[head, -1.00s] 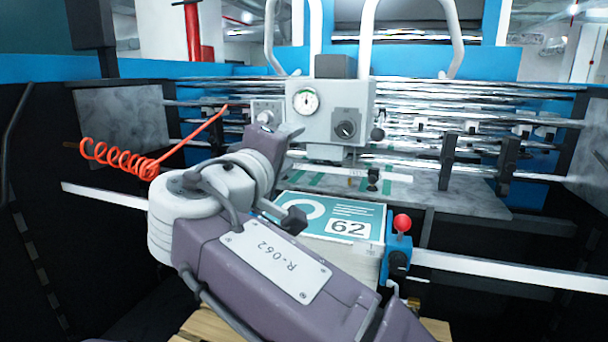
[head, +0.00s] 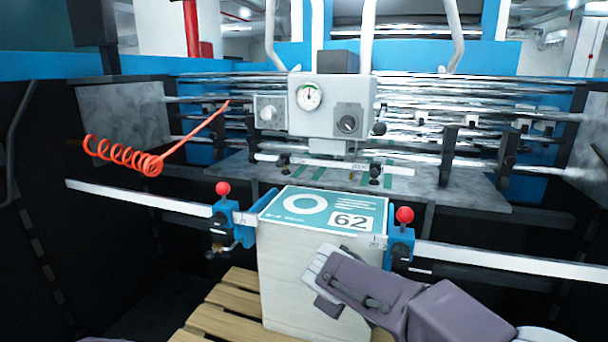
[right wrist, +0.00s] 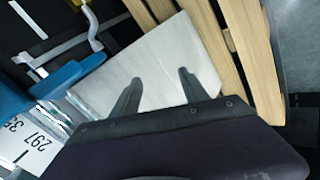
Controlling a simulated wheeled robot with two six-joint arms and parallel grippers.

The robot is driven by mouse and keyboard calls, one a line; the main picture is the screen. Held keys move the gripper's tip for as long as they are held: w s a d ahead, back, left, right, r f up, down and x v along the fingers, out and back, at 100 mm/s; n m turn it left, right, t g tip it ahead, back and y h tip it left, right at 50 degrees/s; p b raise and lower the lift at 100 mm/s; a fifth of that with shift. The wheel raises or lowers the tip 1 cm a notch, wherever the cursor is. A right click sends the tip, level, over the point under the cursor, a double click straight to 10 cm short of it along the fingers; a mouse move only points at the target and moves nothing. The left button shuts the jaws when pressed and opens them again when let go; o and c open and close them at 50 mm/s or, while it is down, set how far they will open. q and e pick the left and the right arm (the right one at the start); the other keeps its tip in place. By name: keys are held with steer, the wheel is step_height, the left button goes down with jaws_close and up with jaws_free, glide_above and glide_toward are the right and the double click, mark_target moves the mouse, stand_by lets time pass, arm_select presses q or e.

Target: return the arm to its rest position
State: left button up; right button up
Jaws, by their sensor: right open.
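My right arm comes in from the lower right in the head view. Its gripper (head: 322,282) is in front of the pale side of the paper stack (head: 282,270); its fingertips cannot be made out there. In the right wrist view the two dark fingers of the right gripper (right wrist: 160,76) are apart, with nothing between them. The stack's pale side (right wrist: 160,50) shows behind them; I cannot tell whether they touch it. My left gripper is not in view.
The stack has a teal top sheet marked 62 (head: 322,208) and stands on a wooden pallet (head: 235,300). Red-knobbed blue clamps flank it, left (head: 224,215) and right (head: 402,240), on white rails. The grey control box (head: 333,105) and rollers are behind. A red coiled hose (head: 125,155) hangs left.

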steer(key=s+d+f+m+g+y, duration=0.1)
steer(key=s+d+f+m+g, duration=0.3)
steer(key=s+f, duration=0.5)
steer(key=s+d+f+m+g+y, duration=0.1)
steer(key=s+d+f+m+y, duration=0.1)
steer(key=s+d+f+m, duration=0.55)
steer(key=s+a+r+n+g+p, duration=0.1)
steer(key=s+a+r+p, duration=0.2)
steer(key=r+p, duration=0.5)
steer(key=s+p, duration=0.1)
steer(key=p, duration=0.1)
steer(key=shift+r+p, duration=0.3)
